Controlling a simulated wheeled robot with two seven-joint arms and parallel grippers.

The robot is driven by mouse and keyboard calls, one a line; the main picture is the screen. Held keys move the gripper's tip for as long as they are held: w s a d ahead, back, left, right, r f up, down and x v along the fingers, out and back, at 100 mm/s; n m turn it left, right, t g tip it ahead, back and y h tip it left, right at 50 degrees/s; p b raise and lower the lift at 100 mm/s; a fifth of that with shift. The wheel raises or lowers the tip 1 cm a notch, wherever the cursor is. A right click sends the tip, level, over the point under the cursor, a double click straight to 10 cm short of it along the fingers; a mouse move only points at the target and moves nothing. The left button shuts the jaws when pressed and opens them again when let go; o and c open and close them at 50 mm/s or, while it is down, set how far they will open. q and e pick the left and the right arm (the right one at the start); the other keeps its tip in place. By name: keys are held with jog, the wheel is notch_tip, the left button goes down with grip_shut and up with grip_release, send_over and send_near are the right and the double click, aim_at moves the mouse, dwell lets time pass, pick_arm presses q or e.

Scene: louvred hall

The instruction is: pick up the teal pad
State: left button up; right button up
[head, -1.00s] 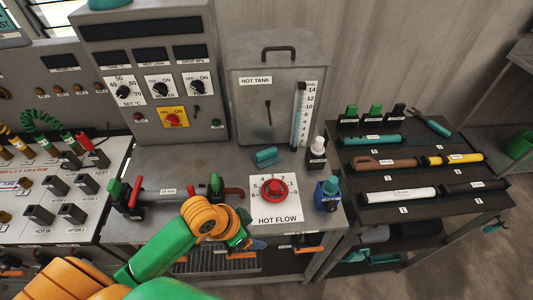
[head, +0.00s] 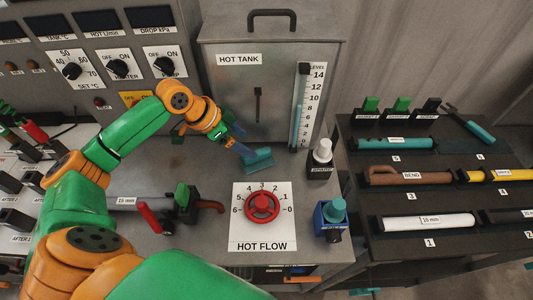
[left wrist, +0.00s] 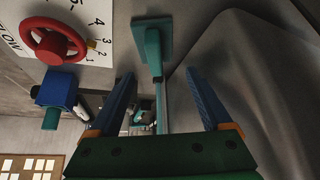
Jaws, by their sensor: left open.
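The teal pad (head: 259,160) lies on the grey bench top in front of the hot tank, behind the hot flow dial. My left gripper (head: 244,149) is close beside it, coming in from the left. In the left wrist view the pad (left wrist: 153,33) shows a flat teal plate with a narrower upright part. It lies just beyond the fingertips, roughly between their lines. In the head view the fingers partly overlap the pad's left end. My right gripper is not in view.
The hot tank (head: 268,95) stands close behind the pad. The red hot flow knob (head: 262,207) is in front. A white-capped bottle (head: 322,155) and a blue valve block (head: 332,218) stand to the right. A dark rack (head: 425,255) with pipes is further right.

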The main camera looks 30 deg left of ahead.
pick_arm(q)
jog(key=shift+s+f, duration=0.3)
jog(key=shift+f, duration=0.05)
jog(key=shift+s+d, duration=0.1)
jog(key=shift+s, duration=0.05)
jog(key=p+x, duration=0.1)
jog(key=x, duration=0.5)
jog(key=shift+w+d+f+p, duration=0.1)
jog(key=shift+w+f+p, duration=0.15)
jog(key=shift+f+p, duration=0.1)
jog(key=shift+s, duration=0.1)
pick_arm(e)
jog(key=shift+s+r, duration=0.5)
